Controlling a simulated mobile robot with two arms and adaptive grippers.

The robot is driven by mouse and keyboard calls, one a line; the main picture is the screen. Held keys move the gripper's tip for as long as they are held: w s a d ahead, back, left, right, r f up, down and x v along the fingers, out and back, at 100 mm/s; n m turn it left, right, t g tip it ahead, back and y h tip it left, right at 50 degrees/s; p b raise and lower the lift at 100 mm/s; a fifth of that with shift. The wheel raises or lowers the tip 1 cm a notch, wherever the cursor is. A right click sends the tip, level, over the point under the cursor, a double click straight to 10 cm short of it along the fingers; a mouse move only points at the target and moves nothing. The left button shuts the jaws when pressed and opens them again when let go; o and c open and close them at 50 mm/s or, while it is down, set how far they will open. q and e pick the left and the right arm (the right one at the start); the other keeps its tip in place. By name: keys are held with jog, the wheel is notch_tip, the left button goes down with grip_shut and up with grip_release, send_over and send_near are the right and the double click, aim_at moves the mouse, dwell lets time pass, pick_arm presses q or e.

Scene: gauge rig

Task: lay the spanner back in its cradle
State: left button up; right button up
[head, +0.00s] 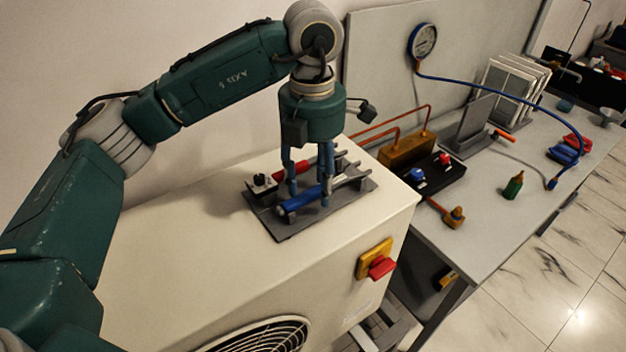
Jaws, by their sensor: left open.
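A grey cradle (285,231) with a flat base and upright supports sits on top of the white cabinet. A tool with a blue handle (298,201), apparently the spanner, lies along the front of the cradle, its far end partly hidden among the supports. A second tool with a red handle (289,172) lies behind it. My left gripper (309,190) points down over the cradle, open, with its fingers at the blue handle. Whether the fingers touch the handle I cannot tell. My right gripper is not in view.
The white cabinet (190,270) has a red knob (381,267) on its front. The bench (480,225) at right holds a valve block (430,178), a green bottle (513,186) and a blue hose leading to a gauge (423,40). The cabinet top left of the cradle is clear.

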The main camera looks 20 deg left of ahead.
pick_arm(q)
notch_tip(320, 180, up, 12)
dwell(0.5)
dwell(2.0)
